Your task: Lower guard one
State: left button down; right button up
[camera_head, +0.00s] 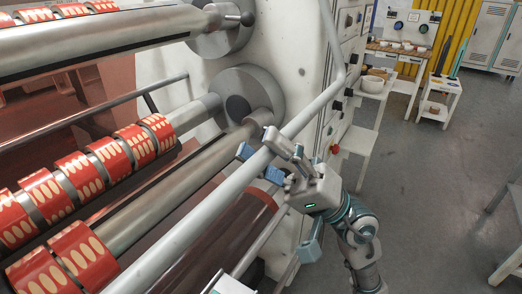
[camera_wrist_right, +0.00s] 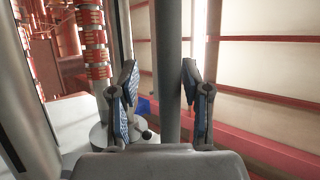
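The guard appears to be the long grey tube (camera_head: 220,190) slanting across the front of the machine in the head view, bending upward near the top right. I cannot read a label naming it guard one. My right gripper (camera_head: 262,163) is at the tube's upper right part, with blue-padded fingers. In the right wrist view the grey tube (camera_wrist_right: 168,70) runs upright between the fingers of my right gripper (camera_wrist_right: 160,98). The fingers are apart, with a clear gap on the left side and a smaller one on the right. My left gripper is not identifiable.
Rollers with red patterned tape rolls (camera_head: 82,175) lie behind the tube at left. The machine's white side panel (camera_head: 300,60) stands behind my right gripper. A red knob (camera_head: 335,149) is on the right side. Open grey floor (camera_head: 430,180) extends to the right.

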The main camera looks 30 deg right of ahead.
jog(key=shift+d+f, duration=0.1)
jog(key=shift+d, duration=0.1)
jog(key=v, duration=1.1)
jog(key=shift+f, duration=0.45)
jog(key=shift+s+d, duration=0.1)
